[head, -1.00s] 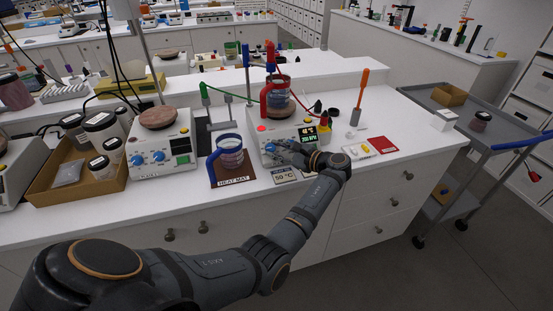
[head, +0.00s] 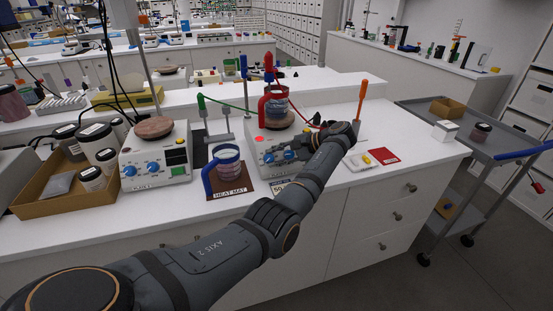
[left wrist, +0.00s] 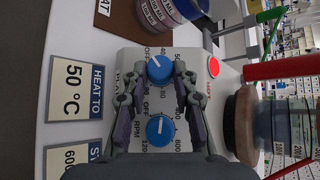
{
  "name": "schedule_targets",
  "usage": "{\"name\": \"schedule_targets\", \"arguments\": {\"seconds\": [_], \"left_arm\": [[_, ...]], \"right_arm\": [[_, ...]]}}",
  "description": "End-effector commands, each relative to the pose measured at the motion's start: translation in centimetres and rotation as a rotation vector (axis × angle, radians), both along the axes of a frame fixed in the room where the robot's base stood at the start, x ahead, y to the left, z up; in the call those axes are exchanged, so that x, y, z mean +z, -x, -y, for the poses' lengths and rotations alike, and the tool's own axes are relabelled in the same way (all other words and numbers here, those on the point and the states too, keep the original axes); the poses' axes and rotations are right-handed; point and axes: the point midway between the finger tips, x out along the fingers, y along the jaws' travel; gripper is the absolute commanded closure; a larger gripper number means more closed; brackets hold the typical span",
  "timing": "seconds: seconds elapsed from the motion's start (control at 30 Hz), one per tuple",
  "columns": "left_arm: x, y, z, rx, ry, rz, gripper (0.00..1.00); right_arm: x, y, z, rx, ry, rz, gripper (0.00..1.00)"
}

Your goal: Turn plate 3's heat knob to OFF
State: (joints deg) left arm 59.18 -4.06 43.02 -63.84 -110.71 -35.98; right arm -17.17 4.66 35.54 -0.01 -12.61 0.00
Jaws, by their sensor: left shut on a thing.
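The plate (head: 251,150), a white hot plate, stands at the bench's front edge with two blue knobs. Its plate number is not legible. Its heat knob (left wrist: 159,69), the upper one in the left wrist view, is also the left one in the head view (head: 269,158). My left gripper (left wrist: 160,75) is shut on this knob, a fingertip at each side. The knob's white pointer line slants up-left in the wrist view. The RPM knob (left wrist: 160,130) sits between the finger bases. A red lamp (left wrist: 213,67) is lit. My forearm hides the display. My right gripper is not in view.
A vessel with a red handle (head: 276,103) stands on the plate's round top. A blue-handled beaker (head: 228,164) is on a brown heat mat left of it. A "HEAT TO 50 °C" card (left wrist: 76,88) lies in front. A red card (head: 383,156) lies to the right.

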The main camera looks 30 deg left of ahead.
Motion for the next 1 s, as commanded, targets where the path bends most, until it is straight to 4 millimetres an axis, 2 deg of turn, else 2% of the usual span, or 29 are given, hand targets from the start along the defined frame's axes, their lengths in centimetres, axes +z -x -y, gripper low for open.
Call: {"name": "schedule_targets", "arguments": {"seconds": [0.5,0.53,0.67,1.0], "left_arm": [[-0.14,0.04,-0.01,0.012,0.010,0.007,1.00],[-0.14,0.04,-0.01,0.012,0.010,0.007,0.69],[-0.11,0.03,-0.01,0.012,0.009,0.007,0.51],[0.16,-0.11,0.30,0.011,0.009,0.009,0.50]], "right_arm": [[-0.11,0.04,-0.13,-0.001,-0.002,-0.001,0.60],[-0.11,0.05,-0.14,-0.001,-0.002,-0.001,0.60],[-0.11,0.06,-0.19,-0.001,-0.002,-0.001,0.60],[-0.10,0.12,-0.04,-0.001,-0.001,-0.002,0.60]]}}
